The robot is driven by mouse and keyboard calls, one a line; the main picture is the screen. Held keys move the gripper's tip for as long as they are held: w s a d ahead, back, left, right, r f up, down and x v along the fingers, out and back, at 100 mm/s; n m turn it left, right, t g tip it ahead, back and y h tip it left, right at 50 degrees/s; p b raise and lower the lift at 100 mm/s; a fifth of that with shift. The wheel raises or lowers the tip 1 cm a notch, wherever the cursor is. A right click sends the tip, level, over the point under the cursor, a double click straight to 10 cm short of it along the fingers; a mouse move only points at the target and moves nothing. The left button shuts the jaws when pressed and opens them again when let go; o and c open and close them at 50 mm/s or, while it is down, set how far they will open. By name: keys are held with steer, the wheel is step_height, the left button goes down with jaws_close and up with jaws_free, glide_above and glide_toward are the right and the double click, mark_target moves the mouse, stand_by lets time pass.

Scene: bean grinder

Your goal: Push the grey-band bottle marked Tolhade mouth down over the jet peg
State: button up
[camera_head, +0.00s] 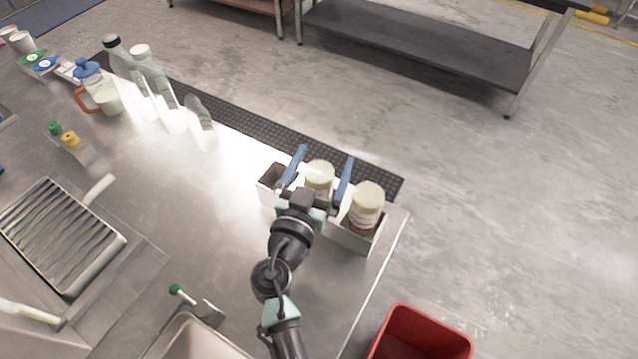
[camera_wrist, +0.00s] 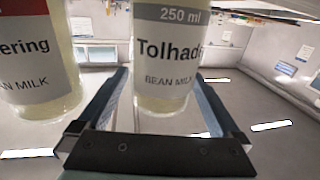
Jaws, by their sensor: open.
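The grey-band bottle marked Tolhade (camera_wrist: 165,60) stands between my open fingers in the wrist view, with pale bean milk in it. It also shows in the head view (camera_head: 319,172), in a middle slot of a metal rack, its broad blunt end up. Its mouth is hidden. My gripper (camera_head: 326,156) is open, one blue finger on each side of the bottle. The gripper also shows in the wrist view (camera_wrist: 163,78). I cannot tell whether the fingers touch the bottle. I cannot make out the jet peg with certainty.
A red-band bottle (camera_head: 367,198) stands close on the right in the rack (camera_head: 347,238); it shows in the wrist view (camera_wrist: 38,60). An empty slot (camera_head: 271,177) lies left. Clear bottles (camera_head: 168,112), a jug (camera_head: 103,97) and a ribbed tray (camera_head: 60,235) stand further left. A red bin (camera_head: 420,340) stands below.

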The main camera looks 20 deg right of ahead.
steer(key=shift+w+d, duration=0.25)
steer(key=shift+w, duration=0.05)
jaws_close()
stand_by(0.4)
